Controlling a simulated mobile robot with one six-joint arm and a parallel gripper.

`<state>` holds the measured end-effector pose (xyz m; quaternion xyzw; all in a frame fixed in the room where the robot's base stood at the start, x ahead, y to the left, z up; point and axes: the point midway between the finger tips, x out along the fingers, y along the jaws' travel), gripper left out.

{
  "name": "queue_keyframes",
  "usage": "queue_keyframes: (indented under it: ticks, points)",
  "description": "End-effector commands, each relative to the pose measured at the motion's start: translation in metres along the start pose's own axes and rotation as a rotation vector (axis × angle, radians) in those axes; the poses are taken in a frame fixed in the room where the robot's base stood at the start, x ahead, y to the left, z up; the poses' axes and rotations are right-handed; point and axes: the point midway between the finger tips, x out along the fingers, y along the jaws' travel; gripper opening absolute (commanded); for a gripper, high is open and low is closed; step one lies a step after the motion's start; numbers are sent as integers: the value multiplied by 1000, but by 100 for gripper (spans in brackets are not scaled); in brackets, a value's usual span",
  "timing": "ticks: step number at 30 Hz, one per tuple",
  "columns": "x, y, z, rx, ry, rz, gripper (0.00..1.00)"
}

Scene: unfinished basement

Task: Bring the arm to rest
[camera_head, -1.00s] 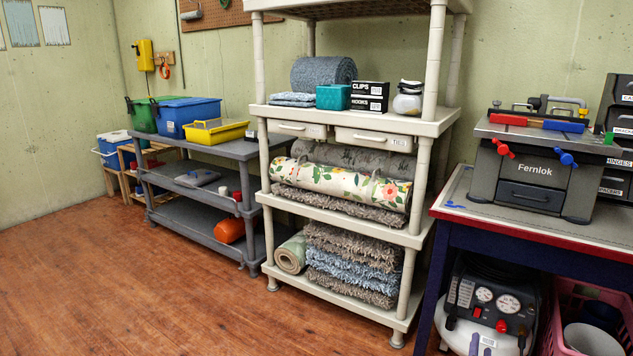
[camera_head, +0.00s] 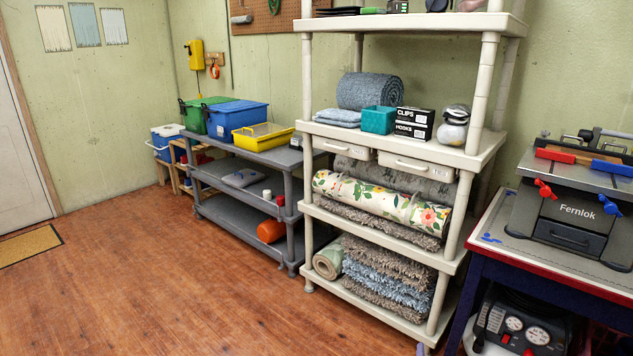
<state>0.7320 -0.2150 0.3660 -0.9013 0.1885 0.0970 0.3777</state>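The task names no object apart from my arm. Neither my arm nor my gripper shows in the head camera view. Whether the gripper is open or shut, or holds anything, cannot be seen.
A beige shelf unit (camera_head: 480,160) with rolled rugs stands right of centre. A low grey shelf (camera_head: 262,155) with bins stands behind it to the left. The wooden floor (camera_head: 150,285) is clear at front left.

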Motion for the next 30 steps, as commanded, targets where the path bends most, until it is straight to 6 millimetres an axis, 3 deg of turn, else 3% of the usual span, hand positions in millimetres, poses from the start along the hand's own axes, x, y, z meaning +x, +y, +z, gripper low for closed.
queue_keyframes:
  ticks: [1,6,14,21,30]
  points:
    - [-12,-14,7,-16,-40,12,48]
    - [-40,-34,44,-83,-177,68,48]
    - [-104,-49,103,-226,-430,176,48]
    - [-179,-43,144,-383,-681,286,48]
    - [-276,-20,169,-566,-994,409,48]
